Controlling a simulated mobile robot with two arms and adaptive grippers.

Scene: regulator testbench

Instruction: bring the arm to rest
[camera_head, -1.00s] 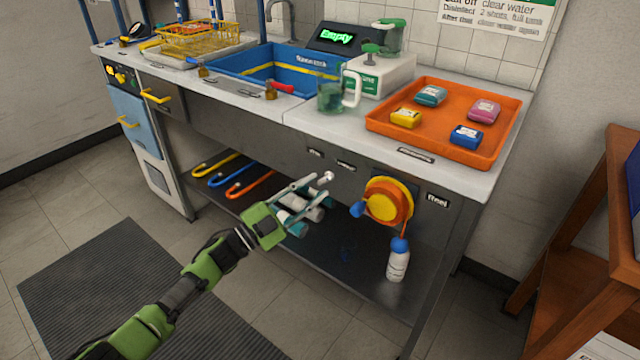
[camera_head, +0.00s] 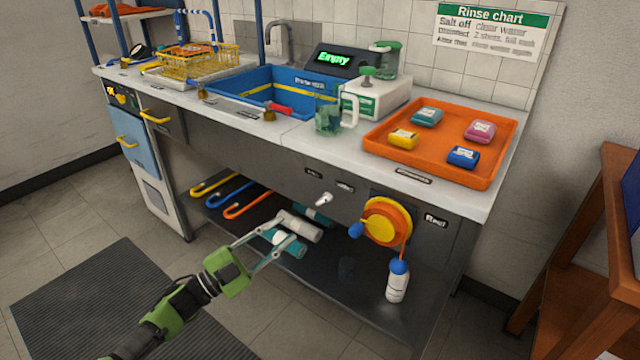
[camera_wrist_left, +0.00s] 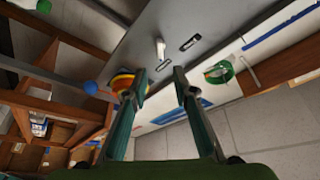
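My left gripper (camera_head: 263,246) is in front of the bench's lower shelf, low in the head view. Its two fingers are spread with nothing between them. In the left wrist view the fingers (camera_wrist_left: 160,80) also stand apart and empty. Behind the fingers, in the head view, white and teal cylinders (camera_head: 298,226) lie on the shelf. A small white knob (camera_head: 323,199) on the bench front is above and to the right of the gripper, apart from it; it also shows in the left wrist view (camera_wrist_left: 160,48). My right gripper is not in view.
The orange hose reel (camera_head: 386,221) sticks out of the bench front, with a white bottle (camera_head: 397,282) hanging below. Coloured hooked canes (camera_head: 245,201) lie on the lower shelf (camera_head: 330,290). A wooden shelf unit (camera_head: 590,260) stands at right.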

